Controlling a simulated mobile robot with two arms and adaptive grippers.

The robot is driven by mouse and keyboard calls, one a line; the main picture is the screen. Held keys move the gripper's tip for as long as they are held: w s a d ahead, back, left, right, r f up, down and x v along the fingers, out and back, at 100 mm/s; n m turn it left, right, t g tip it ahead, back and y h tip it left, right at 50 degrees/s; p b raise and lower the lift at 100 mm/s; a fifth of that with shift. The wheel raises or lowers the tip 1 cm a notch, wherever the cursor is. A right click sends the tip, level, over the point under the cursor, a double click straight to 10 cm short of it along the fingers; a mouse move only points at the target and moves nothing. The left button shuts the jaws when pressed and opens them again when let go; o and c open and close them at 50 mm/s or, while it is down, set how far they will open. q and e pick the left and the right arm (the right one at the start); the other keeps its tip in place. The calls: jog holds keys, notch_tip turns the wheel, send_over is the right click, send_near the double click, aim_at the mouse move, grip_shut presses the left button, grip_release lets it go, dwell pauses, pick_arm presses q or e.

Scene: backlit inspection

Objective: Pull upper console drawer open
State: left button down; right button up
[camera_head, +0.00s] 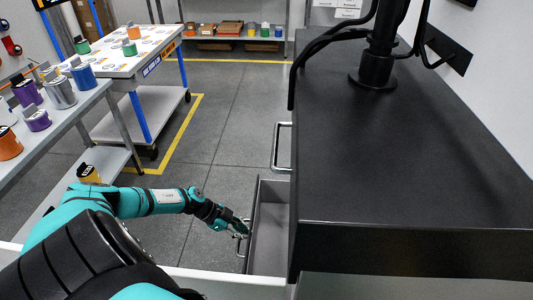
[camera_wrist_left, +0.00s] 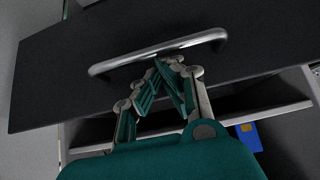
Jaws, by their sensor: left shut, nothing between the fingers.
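The console (camera_head: 400,150) is a large black-topped cabinet on the right in the head view. One of its drawers (camera_head: 270,222) stands open to the left, its grey inside visible and empty where I can see it. Its bar handle (camera_head: 238,238) is at my left gripper (camera_head: 240,229). In the left wrist view the silver handle (camera_wrist_left: 160,52) runs across a dark front panel (camera_wrist_left: 60,75). My left gripper (camera_wrist_left: 167,62) is shut with its fingertips together right by the bar. Nothing shows between the fingers. Whether they touch the bar I cannot tell. My right gripper is not in view.
Another bar handle (camera_head: 282,147) sticks out from the console farther back. A bench with paint cans (camera_head: 60,92) stands at the left, and a wheeled table (camera_head: 130,62) behind it. The floor (camera_head: 225,120) between is clear. A blue and yellow object (camera_wrist_left: 249,137) shows in the left wrist view.

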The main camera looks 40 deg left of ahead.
pick_arm(q)
jog(key=s+a, duration=0.5)
jog(key=a, duration=0.1)
jog(key=shift+a+b, duration=0.3)
jog(key=shift+b, duration=0.1)
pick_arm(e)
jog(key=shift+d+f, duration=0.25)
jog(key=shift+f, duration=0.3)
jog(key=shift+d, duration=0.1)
